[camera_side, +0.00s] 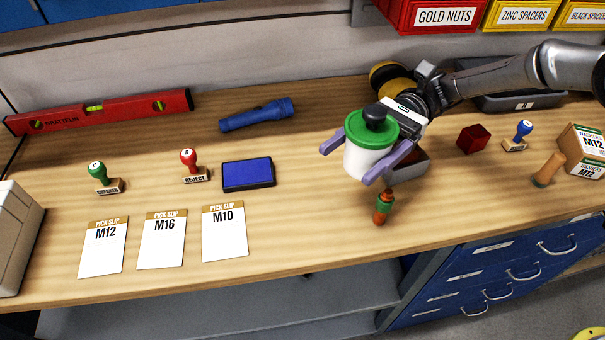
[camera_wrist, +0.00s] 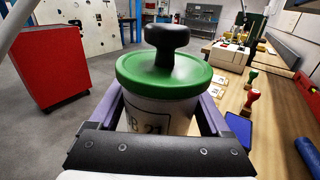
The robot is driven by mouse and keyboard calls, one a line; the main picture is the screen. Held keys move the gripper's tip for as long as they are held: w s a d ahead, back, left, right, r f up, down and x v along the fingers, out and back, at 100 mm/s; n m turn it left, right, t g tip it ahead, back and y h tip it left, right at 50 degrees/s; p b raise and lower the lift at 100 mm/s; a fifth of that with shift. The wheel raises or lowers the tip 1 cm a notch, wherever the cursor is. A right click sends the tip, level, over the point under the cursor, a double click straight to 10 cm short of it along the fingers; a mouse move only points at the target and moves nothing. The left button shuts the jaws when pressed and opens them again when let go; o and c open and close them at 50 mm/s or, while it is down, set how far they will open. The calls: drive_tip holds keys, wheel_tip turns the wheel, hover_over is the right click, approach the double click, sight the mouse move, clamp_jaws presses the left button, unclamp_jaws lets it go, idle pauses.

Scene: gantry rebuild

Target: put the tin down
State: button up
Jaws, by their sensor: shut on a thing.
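The tin is a white cylinder with a green lid and a black knob (camera_side: 367,158). My gripper (camera_side: 347,162) is shut on it, with one purple finger on each side of its body. In the side view the tin is upright over the right half of the wooden bench (camera_side: 300,205); I cannot tell for sure how far its base is above the top. In the wrist view the tin (camera_wrist: 165,108) fills the middle between the fingers, with part of a label showing. Its lower part is hidden there.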

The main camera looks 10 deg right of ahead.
drive_tip(key=w+a+f, duration=0.6)
drive_tip(key=f, duration=0.1)
drive_tip(key=shift+w+a+f, duration=0.2)
drive_tip(key=shift+w+a, duration=0.05)
drive_tip(key=shift+w+a+f, duration=0.1)
drive_tip(key=shift+f, duration=1.65)
drive_tip(key=shift+f, duration=0.1)
drive_tip(key=o, duration=1.5)
drive_tip(key=shift+f, duration=0.15)
